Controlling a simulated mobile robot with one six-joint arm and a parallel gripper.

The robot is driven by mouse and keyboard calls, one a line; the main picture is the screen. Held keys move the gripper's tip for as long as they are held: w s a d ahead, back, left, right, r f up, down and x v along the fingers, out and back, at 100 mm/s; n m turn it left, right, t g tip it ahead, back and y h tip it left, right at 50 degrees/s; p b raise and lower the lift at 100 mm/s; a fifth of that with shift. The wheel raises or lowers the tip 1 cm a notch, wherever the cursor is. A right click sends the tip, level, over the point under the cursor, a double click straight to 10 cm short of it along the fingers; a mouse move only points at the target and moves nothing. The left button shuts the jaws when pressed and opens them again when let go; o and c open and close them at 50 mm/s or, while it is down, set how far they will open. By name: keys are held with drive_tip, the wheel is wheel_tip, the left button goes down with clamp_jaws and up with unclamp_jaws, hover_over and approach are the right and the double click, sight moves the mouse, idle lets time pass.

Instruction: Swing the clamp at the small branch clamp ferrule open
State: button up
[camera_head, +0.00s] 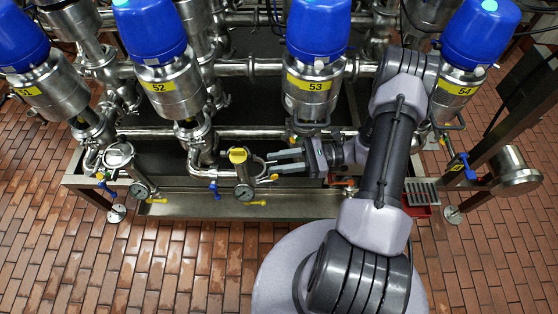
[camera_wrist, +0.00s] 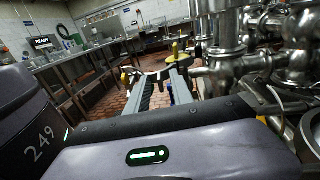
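My gripper (camera_head: 271,163) reaches left from my arm below valve 53. Its two grey fingers are apart with nothing between them. In the wrist view the gripper (camera_wrist: 155,76) also shows open, with brick floor visible between the fingers. Just left of the fingertips stands a small steel branch pipe (camera_head: 259,164) with a yellow-topped fitting (camera_head: 238,155) and a pressure gauge (camera_head: 244,192). The clamp at the small branch ferrule is too small to make out for sure, so I cannot tell whether it is shut or open. I cannot tell whether my fingers touch the branch.
Blue-topped valves, among them valve 52 (camera_head: 172,88) and valve 53 (camera_head: 312,92), stand above and behind. A second gauge (camera_head: 139,190) is at left. A steel drip tray (camera_head: 215,209) runs below. The brick floor (camera_head: 150,265) in front is clear. A workbench (camera_wrist: 62,63) shows in the wrist view.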

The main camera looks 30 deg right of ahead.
drive_tip(key=shift+d, duration=0.1)
drive_tip(key=p+v, duration=0.2)
drive_tip(key=v, duration=1)
